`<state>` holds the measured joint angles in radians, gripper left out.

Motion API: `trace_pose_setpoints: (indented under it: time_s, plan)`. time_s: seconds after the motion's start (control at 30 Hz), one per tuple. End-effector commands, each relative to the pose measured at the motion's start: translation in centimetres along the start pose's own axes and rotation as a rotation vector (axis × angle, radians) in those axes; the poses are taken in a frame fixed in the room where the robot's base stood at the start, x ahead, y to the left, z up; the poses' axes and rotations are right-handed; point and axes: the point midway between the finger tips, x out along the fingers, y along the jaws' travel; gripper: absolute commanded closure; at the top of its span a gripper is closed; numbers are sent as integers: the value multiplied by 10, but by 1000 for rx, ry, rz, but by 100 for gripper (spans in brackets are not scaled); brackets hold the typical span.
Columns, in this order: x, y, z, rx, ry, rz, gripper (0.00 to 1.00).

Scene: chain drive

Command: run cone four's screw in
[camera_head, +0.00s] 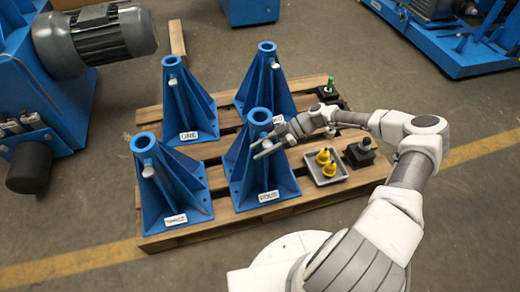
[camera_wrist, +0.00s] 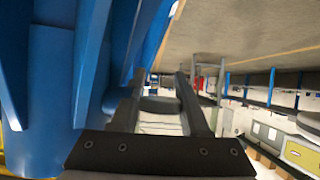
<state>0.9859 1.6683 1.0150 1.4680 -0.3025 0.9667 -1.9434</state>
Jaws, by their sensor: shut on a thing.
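Cone four (camera_head: 272,168) is the blue ribbed cone at the front right of the pallet, upright, with a white FOUR label (camera_head: 269,197). My gripper (camera_head: 262,151) reaches in from the right to the side of cone four, just below its top ring. In the wrist view, the two dark fingers of my gripper (camera_wrist: 160,88) are shut around a grey round piece, cone four's screw (camera_wrist: 160,104). Blue cone surfaces stand close on the left of that view. The fingers hide most of the screw in the head view. How deep it sits cannot be told.
Three other blue cones stand on the wooden pallet (camera_head: 226,219). A grey tray (camera_head: 345,178) with two yellow pieces (camera_head: 326,162) lies right of cone four. A black block (camera_head: 360,152) and a green-topped piece (camera_head: 330,84) stand near my arm. A motor (camera_head: 100,35) is at the left.

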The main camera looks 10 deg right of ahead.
Motion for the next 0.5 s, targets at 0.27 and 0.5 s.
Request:
trace_pose_setpoints:
  time_s: [0.27, 0.5]
  plan:
    - [4, -5, -1, 1, 5, -16, 46]
    - [2, -3, 0, 1, 2, -9, 25]
